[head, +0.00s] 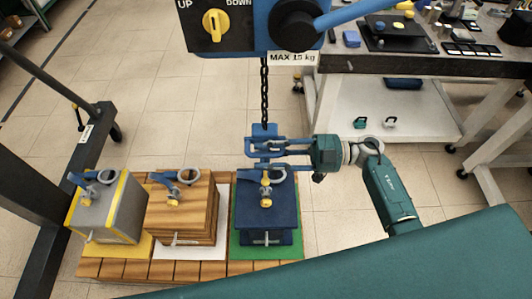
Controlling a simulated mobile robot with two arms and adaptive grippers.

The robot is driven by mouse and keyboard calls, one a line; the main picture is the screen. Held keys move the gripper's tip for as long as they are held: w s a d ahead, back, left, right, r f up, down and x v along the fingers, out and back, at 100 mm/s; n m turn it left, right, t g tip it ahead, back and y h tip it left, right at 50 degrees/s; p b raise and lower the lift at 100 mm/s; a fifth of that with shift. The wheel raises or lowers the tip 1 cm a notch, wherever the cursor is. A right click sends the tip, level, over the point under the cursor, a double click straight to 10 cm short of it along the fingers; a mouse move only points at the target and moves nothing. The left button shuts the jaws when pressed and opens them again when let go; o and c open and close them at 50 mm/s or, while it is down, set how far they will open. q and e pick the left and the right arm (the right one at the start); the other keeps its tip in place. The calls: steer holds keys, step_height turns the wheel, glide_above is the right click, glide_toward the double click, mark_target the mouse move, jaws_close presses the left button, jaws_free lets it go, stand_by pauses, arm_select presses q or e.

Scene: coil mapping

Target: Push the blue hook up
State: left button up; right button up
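The blue hook (264,131) hangs on a dark chain below the blue hoist housing (288,40). It is above the dark blue box (267,219), which has a grey ring on its top. My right gripper (256,147) reaches in from the right, its fingers level with the hook's lower part. The fingers overlap the hook in the picture; whether they grip it or only surround it is unclear. Part of the hook is hidden by them. It also cannot be seen clearly whether the hook touches the box's ring. My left gripper is not in view.
A grey-yellow box (108,208) and a wooden box (181,217) with rings stand left on the wooden pallet (185,271). A control panel with a yellow UP/DOWN knob (215,25) is at the top. A worktable (400,66) stands at the upper right.

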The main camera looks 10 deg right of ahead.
steer(key=shift+d, duration=0.1)
steer(key=s+d, duration=0.2)
steer(key=d, duration=0.9)
steer(key=shift+d, duration=0.3)
